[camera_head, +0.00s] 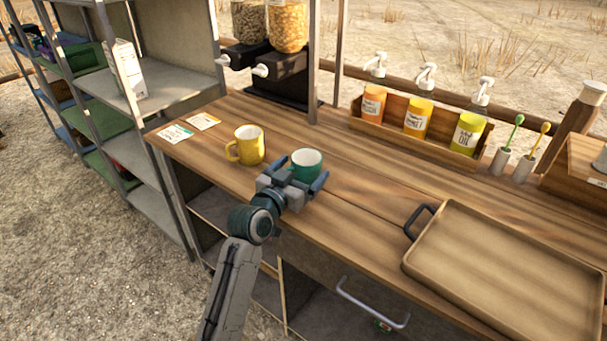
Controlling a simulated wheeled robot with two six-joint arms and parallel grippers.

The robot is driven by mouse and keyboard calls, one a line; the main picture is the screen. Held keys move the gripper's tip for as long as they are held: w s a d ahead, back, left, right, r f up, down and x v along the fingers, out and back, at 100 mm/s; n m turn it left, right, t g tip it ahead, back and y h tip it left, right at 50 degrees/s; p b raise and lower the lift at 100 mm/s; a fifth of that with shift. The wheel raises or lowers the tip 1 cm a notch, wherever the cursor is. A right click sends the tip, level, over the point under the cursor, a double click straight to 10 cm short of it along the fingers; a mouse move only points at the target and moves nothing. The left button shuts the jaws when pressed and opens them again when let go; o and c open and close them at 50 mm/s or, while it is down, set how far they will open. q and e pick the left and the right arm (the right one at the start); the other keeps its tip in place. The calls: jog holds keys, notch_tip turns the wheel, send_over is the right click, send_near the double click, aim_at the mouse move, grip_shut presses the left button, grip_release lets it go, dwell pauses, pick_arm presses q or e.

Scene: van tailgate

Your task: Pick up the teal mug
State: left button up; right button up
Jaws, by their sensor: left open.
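The teal mug (307,161) stands upright on the wooden counter (350,210), its white inside showing from above. My left gripper (304,178) is open at the near side of the mug, with its fingers pointing toward it. The gripper hides the lower front of the mug, so I cannot tell whether the fingers touch it. The mug's handle cannot be made out. My right gripper is not in view.
A yellow mug (249,145) stands just left of the teal one. A tray (510,270) with a dark handle lies at the right. Behind are a rack of pump bottles (417,120) and cereal dispensers (285,75). Cards (175,134) lie at the left.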

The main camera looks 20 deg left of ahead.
pick_arm(q)
jog(key=c, duration=1.1)
